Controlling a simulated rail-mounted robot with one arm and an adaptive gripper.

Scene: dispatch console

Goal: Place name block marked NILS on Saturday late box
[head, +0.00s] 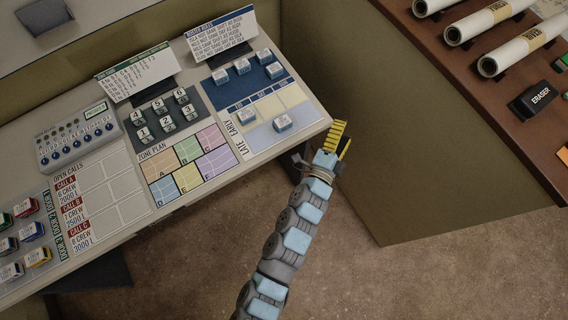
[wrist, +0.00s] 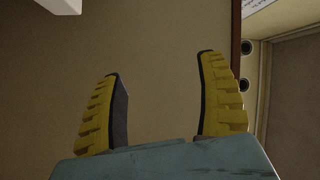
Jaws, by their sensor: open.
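My gripper (head: 339,139) is open and empty, in the air just off the right corner of the console in the head view. Its yellow fingers stand wide apart in the wrist view (wrist: 162,105), with nothing between them. The roster grid (head: 262,129) has EARLY and LATE rows with pale yellow and grey-blue boxes.
A roster rules card (head: 220,30) stands behind the board. Numbered blocks (head: 162,113) and a zone plan (head: 187,166) lie to its left. A brown shelf with rolled papers (head: 490,22) and an eraser (head: 535,99) is at the right. Open floor lies between them.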

